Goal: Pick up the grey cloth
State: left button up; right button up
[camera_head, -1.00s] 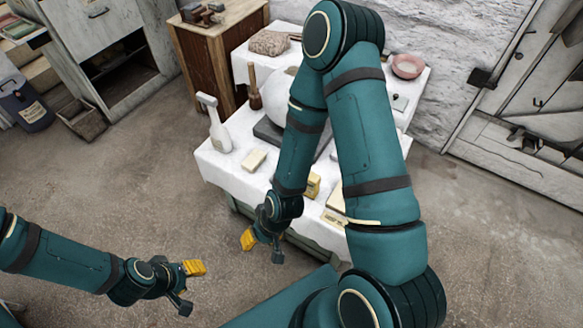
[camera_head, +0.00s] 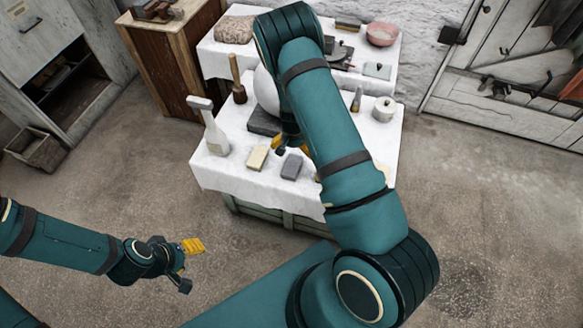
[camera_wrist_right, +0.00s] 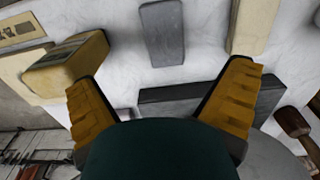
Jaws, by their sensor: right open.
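A small flat grey rectangle, which I take to be the folded grey cloth (camera_head: 291,166), lies on the white-covered table near its front edge. In the right wrist view the grey cloth (camera_wrist_right: 162,32) lies beyond my fingertips, near the top middle, with nothing on it. My right gripper (camera_wrist_right: 160,98) is open and empty, its orange fingers spread wide. In the head view my right gripper (camera_head: 291,146) is just behind the cloth, partly hidden by my arm. My left gripper (camera_head: 188,265) is open and empty over the floor, left of the table.
A cream block (camera_head: 257,158) lies left of the cloth; a yellow box (camera_wrist_right: 65,65) lies on its other side. A white brush-like tool (camera_head: 214,138) and a wooden mallet (camera_head: 238,88) stand at left.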

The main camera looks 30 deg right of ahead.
aim_at(292, 165)
notch_tip(292, 165, down, 6)
jog(key=shift+f+b, duration=0.1)
jog(key=shift+b, duration=0.4)
jog(key=f, duration=0.2)
jog(key=f+b, duration=0.1)
jog(key=f, duration=0.1)
jog(key=shift+w, duration=0.4)
jog(key=shift+f, duration=0.55)
jog(key=shift+c, duration=0.3)
jog(key=c, duration=1.2)
